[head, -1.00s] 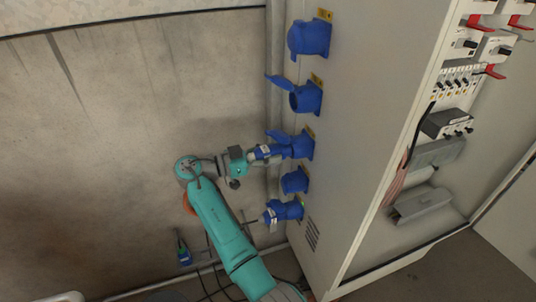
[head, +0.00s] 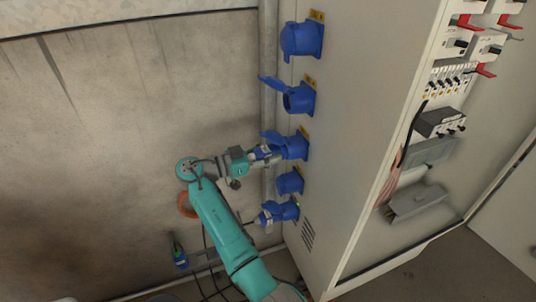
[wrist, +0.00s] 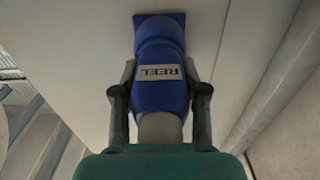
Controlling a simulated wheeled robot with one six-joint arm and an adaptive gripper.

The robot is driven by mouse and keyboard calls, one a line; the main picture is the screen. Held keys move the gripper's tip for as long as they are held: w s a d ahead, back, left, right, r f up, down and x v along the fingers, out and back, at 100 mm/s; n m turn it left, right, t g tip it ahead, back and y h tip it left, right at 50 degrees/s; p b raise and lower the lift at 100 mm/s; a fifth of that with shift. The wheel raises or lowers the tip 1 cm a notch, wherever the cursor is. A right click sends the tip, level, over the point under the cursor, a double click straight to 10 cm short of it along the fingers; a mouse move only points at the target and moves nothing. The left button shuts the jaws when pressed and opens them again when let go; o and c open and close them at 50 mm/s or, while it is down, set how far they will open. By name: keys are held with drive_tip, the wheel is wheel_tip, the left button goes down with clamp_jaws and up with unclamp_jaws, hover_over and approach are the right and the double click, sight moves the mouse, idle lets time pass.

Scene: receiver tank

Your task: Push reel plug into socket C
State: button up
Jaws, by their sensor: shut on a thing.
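The reel plug (wrist: 160,90) is a blue plug with a white REEL label. My gripper (wrist: 160,88) is shut on it, one finger on each side. Its front end meets a blue socket (wrist: 159,32) on the pale cabinet wall in the wrist view, with no clear gap; how deep it sits is hidden. In the head view, my gripper (head: 254,157) holds the plug (head: 264,152) in line with the third socket from the top (head: 294,146), whose lid is raised. The socket's letter is too small to read.
Above are a lidded blue socket (head: 301,40) and an open one (head: 299,98). Below are another blue socket (head: 290,182) and one with a plug in it (head: 280,212). A blue-and-green connector (head: 180,257) hangs by the wall at lower left.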

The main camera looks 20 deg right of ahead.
drive_tip(key=shift+d, duration=0.35)
drive_tip(key=o, duration=1.4)
drive_tip(key=shift+c, duration=0.2)
drive_tip(key=a, duration=1.2)
